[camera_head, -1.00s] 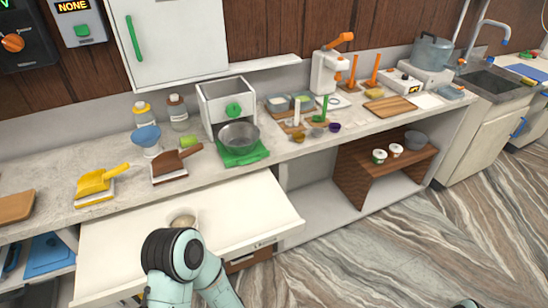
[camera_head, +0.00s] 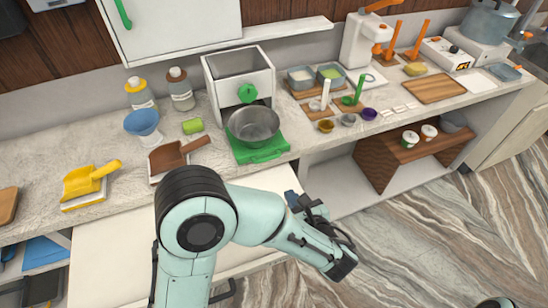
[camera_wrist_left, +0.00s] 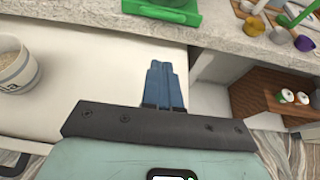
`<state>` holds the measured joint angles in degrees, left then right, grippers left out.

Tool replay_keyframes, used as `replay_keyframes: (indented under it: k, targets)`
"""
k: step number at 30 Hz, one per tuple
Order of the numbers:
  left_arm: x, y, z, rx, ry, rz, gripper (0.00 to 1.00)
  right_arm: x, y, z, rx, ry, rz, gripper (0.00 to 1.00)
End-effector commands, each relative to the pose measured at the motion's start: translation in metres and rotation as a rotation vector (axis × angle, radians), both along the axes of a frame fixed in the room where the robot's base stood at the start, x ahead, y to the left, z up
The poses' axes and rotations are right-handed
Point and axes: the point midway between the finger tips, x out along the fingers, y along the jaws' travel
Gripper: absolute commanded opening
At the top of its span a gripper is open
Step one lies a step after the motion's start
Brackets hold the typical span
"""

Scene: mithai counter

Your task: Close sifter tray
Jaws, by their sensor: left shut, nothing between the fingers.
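The sifter (camera_head: 240,82) is a white box with an open top and a green knob, standing on the counter. Its green tray (camera_head: 262,154) sticks out at the front toward the counter edge, with a steel bowl (camera_head: 253,125) on it. Part of the green tray shows at the top of the left wrist view (camera_wrist_left: 165,10). My left gripper (camera_head: 292,198) has blue fingers, shut and empty, below and in front of the tray, apart from it. The fingers also show in the left wrist view (camera_wrist_left: 163,68). My right gripper is not in view.
A white drawer (camera_head: 105,240) is pulled out below the counter; a white cup (camera_wrist_left: 17,66) of pale contents stands in it. A brown scoop (camera_head: 170,157), yellow scoop (camera_head: 85,182) and blue funnel (camera_head: 142,122) lie left of the sifter. Small bowls and stands are on the right.

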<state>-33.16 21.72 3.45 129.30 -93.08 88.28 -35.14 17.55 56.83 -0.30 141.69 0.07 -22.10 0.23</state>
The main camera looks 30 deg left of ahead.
Motion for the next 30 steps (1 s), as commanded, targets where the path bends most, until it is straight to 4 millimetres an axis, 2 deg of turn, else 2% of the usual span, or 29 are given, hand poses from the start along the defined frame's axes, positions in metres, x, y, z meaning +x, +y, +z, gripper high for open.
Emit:
replay_keyframes:
  k: [5, 18, 24, 30]
  targets:
    - [0.007, 0.009, -0.002, 0.007, -0.006, 0.001, 0.00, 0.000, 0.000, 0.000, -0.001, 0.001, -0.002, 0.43]
    - [0.059, 0.073, -0.035, 0.006, -0.004, 0.004, 0.00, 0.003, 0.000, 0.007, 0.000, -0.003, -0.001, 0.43]
    - [0.078, 0.094, -0.029, 0.004, -0.007, 0.001, 0.00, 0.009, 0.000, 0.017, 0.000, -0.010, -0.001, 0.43]
    - [0.084, 0.102, -0.028, 0.005, -0.005, -0.001, 0.00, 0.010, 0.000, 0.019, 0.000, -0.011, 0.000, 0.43]
